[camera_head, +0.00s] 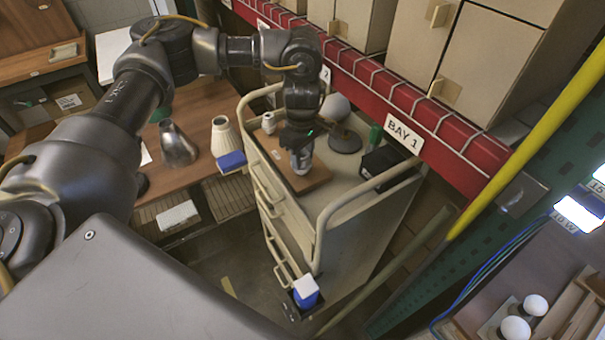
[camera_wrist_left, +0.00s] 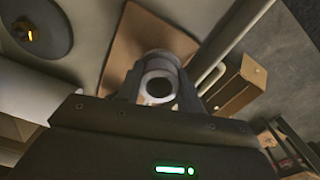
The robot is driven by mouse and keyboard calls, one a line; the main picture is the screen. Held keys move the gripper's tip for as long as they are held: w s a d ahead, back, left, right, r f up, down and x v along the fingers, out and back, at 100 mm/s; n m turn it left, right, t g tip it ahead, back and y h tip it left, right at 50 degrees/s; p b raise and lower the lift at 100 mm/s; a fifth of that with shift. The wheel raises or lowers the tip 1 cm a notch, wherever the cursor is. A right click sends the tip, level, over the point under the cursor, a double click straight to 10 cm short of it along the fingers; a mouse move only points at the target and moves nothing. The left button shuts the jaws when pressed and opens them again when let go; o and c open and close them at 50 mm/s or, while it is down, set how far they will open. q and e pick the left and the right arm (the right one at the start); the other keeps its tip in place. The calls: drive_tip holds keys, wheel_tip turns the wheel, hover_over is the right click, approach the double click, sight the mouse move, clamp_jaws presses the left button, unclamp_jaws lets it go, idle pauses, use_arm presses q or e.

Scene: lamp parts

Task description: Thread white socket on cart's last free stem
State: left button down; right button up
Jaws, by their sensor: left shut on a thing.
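My left gripper (camera_head: 299,150) is over the cart's brown board (camera_head: 264,150), shut on a small whitish socket (camera_head: 301,163). In the left wrist view the socket (camera_wrist_left: 158,82) is a pale ring with a dark opening, between the fingers; the board (camera_wrist_left: 128,50) is behind it. I cannot tell whether it touches the board. A dark round base (camera_head: 345,143) stands on the beige cart (camera_head: 341,182), right of the gripper. In the left wrist view the base (camera_wrist_left: 50,42) is at upper left with a bare brass stem (camera_wrist_left: 27,30). My right gripper is out of view.
A small white cylinder (camera_head: 268,122) stands at the cart's left. A white globe (camera_head: 336,106) and black box (camera_head: 381,161) are near its back and right. A raised rail (camera_head: 322,222) borders the front. The red shelf beam (camera_head: 390,98) runs close behind.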

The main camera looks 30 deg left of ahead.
use_arm(q)
drive_tip(key=shift+s+a+f+m, duration=0.2)
drive_tip(key=shift+f+m, duration=0.15)
drive_tip(key=shift+m, duration=0.35)
